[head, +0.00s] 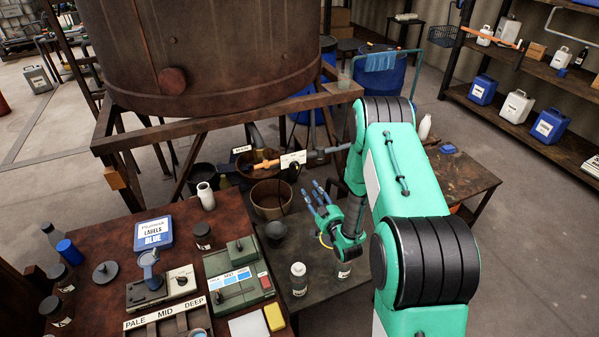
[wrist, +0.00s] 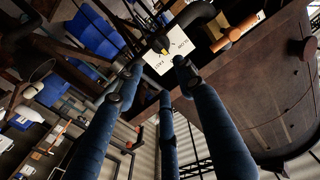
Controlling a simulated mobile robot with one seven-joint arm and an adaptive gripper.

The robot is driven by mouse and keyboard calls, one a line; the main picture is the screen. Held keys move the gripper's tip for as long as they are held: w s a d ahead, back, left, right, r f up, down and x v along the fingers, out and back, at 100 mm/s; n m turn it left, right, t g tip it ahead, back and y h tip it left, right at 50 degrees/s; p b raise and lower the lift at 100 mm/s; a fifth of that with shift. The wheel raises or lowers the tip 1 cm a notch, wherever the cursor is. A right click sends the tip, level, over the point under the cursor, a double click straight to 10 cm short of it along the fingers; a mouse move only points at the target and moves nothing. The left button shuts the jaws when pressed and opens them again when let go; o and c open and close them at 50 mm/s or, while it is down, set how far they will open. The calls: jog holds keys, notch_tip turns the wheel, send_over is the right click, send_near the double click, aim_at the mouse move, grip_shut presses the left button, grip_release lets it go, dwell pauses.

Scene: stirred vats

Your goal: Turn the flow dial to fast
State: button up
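A white plate (head: 293,159) with small lettering hangs on the pipework below the big rusty vat. In the wrist view the plate (wrist: 151,44) shows beyond my fingertips, with a dark dial (wrist: 160,44) bearing a yellow mark in front of it. My gripper (head: 322,190) is below and to the right of the plate in the head view. Its three blue fingers (wrist: 157,75) are spread, with nothing between them. They look apart from the dial.
The vat (head: 215,50) stands on a rusty frame (head: 220,118). An orange-handled valve (head: 262,164) and a bucket (head: 271,199) are left of the plate. A green control box (head: 237,276) is front left.

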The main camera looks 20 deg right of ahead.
aim_at(295, 168)
jog(key=shift+w, duration=0.1)
dwell(0.3)
jog(key=w+b, duration=0.2)
jog(key=w, duration=1.1)
jog(key=shift+w, duration=0.3)
grip_shut()
